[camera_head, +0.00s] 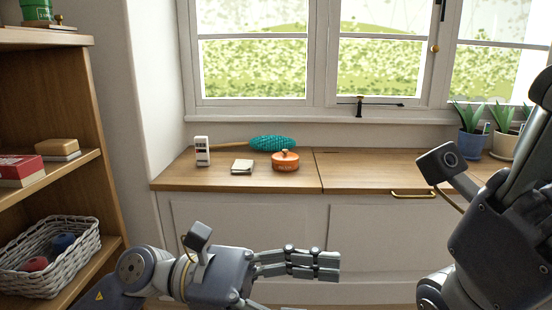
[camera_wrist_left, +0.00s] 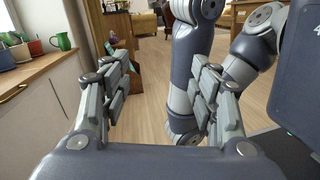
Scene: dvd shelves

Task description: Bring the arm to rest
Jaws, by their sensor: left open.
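My left gripper (camera_head: 300,262) reaches in from the lower left in the head view, in front of the white cabinet and below the counter edge. It points to the right, level. In the left wrist view its two fingers (camera_wrist_left: 163,88) stand apart with nothing between them. My right gripper (camera_head: 530,135) is upright at the right edge, partly cut off by the frame. Its fingers point up, and I cannot tell how far apart they are.
A wooden shelf (camera_head: 105,190) with a wicker basket (camera_head: 80,262) stands at left. Potted plants (camera_head: 471,145) stand at right.

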